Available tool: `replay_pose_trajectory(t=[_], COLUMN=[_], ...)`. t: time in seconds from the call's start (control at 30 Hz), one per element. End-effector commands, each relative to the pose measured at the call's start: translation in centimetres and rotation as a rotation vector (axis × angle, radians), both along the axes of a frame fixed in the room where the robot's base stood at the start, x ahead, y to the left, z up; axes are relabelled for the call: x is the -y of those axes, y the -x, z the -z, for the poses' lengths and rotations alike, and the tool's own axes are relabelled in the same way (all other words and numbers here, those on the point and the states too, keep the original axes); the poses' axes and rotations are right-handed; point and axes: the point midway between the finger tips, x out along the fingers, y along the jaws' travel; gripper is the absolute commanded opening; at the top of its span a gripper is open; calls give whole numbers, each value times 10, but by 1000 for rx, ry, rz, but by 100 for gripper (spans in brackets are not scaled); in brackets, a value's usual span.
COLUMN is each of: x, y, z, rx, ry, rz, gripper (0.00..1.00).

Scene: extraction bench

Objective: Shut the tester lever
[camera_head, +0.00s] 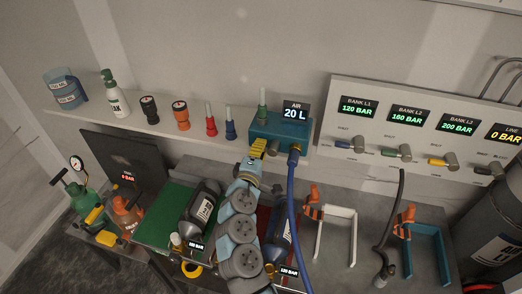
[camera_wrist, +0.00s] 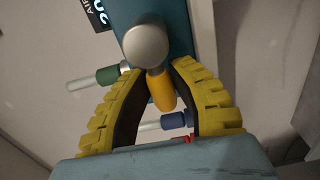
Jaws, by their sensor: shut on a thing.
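The tester is a teal box (camera_head: 283,128) labelled AIR 20 L, standing at the right end of the shelf; its teal body also shows in the wrist view (camera_wrist: 184,20). Its lever has a round grey hub (camera_wrist: 147,42) and a yellow handle (camera_wrist: 162,92). My gripper (camera_head: 257,147) is at the front left of the box. In the wrist view my gripper (camera_wrist: 160,75) has its yellow ribbed fingers on both sides of the yellow handle, shut on it. In the head view my gripper hides most of the handle.
A blue hose (camera_head: 294,200) hangs from the tester just right of my arm. Red (camera_head: 211,124) and blue (camera_head: 230,128) cone-shaped pieces stand on the shelf to the left. A valve panel (camera_head: 410,120) is at the right. Black cylinders (camera_head: 201,205) lie below.

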Motion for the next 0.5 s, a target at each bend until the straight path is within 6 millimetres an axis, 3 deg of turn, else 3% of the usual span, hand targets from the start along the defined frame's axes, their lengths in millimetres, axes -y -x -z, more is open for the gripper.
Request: replay_pose_trajectory(t=[0.37, 0.4, 0.5], x=[-1, -2, -1], y=[0, 0, 0], z=[-3, -3, -3], rx=[6, 6, 5], ry=[-2, -2, -2], rz=[-3, -3, -2], gripper=[0, 32, 54])
